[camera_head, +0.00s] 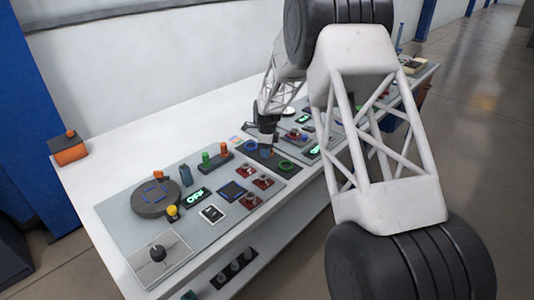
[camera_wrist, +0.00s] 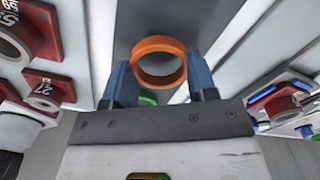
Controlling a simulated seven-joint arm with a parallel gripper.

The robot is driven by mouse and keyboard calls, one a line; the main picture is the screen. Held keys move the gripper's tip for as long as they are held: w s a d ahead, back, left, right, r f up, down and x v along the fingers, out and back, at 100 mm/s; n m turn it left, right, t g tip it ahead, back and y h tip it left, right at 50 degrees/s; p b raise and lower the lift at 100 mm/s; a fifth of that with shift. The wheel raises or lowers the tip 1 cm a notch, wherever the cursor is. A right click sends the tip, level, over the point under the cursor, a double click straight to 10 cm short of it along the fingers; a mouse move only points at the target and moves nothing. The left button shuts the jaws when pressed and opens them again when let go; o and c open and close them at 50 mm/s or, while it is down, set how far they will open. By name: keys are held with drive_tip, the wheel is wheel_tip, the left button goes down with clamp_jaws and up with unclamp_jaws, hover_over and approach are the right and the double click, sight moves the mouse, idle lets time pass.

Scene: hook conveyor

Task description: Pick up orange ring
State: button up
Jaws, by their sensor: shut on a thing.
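The orange ring (camera_wrist: 158,43) shows in the wrist view at the top middle, between the two blue fingers of my gripper (camera_wrist: 160,68). My gripper is shut on the ring, with a finger against each side. In the head view my gripper (camera_head: 267,140) is over the middle of the control panel (camera_head: 226,222). The ring cannot be made out there, as the gripper and its surroundings are too small to tell. The wrist view shows grey panel surface behind the ring; the height above it is unclear.
A green ring (camera_head: 285,164) lies right of my gripper; a green part (camera_wrist: 148,98) shows below the orange ring in the wrist view. Red blocks with rings (camera_wrist: 42,90) stand to the left there. The white table (camera_head: 110,165) is clear behind the panel.

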wheel_tip(320, 180, up, 8)
drive_tip(key=shift+r, duration=0.2)
drive_tip(key=shift+s, duration=0.1)
idle(0.7)
drive_tip(key=shift+n, duration=0.3)
drive_tip(key=s, duration=0.5)
drive_tip(key=s+a+f, duration=0.1)
drive_tip(key=s, duration=1)
drive_tip(key=shift+s+a+f, duration=0.15)
drive_tip(key=shift+a+f, duration=0.15)
drive_tip(key=shift+a, duration=0.1)
drive_tip(key=shift+f, duration=0.1)
drive_tip(key=shift+f, duration=1.75)
drive_tip(key=shift+f, duration=1.1)
idle(1.4)
